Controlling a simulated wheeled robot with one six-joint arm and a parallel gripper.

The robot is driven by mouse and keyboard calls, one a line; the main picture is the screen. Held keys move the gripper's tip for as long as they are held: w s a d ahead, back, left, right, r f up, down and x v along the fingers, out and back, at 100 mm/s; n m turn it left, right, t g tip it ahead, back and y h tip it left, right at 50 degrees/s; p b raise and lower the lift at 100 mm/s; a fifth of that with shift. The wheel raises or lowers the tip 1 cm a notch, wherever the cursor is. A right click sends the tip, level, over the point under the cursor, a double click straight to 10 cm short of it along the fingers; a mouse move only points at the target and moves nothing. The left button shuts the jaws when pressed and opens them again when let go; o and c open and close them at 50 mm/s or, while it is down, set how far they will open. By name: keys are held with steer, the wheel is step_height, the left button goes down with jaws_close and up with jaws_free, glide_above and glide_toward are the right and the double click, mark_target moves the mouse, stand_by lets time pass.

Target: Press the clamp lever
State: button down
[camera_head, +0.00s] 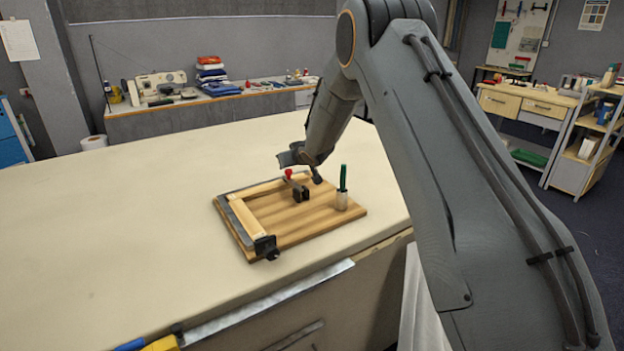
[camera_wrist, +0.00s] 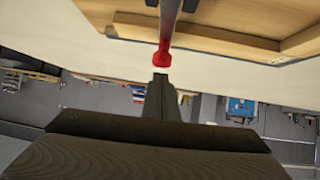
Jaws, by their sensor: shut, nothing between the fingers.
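The clamp (camera_head: 301,193) is a dark toggle clamp on a wooden board (camera_head: 318,222) on the long table. Its lever ends in a red knob (camera_head: 289,174) and stands tilted up above the board. In the wrist view the grey lever bar (camera_wrist: 170,22) comes down from the top edge to the red knob (camera_wrist: 162,58). My gripper (camera_head: 317,178) is shut and empty, just beside the clamp in the head view. In the wrist view my gripper's closed fingertips (camera_wrist: 160,78) line up just short of the knob. I cannot tell whether they touch.
A green-handled tool (camera_head: 343,178) stands upright in a pale holder on the board's right. Wooden strips (camera_head: 245,220) and a dark metal edge frame the board's left, with a black fitting (camera_head: 265,247) at the front corner. The cloth tabletop (camera_head: 120,240) left of the board is clear.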

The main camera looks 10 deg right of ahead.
steer(key=shift+a, duration=0.1)
stand_by(0.5)
steer(key=shift+r+p, duration=0.45)
step_height(320, 180, up, 13)
steer(key=p, duration=0.3)
steer(key=shift+a, duration=0.35)
steer(key=shift+s+d, duration=0.1)
steer(key=shift+s, duration=0.05)
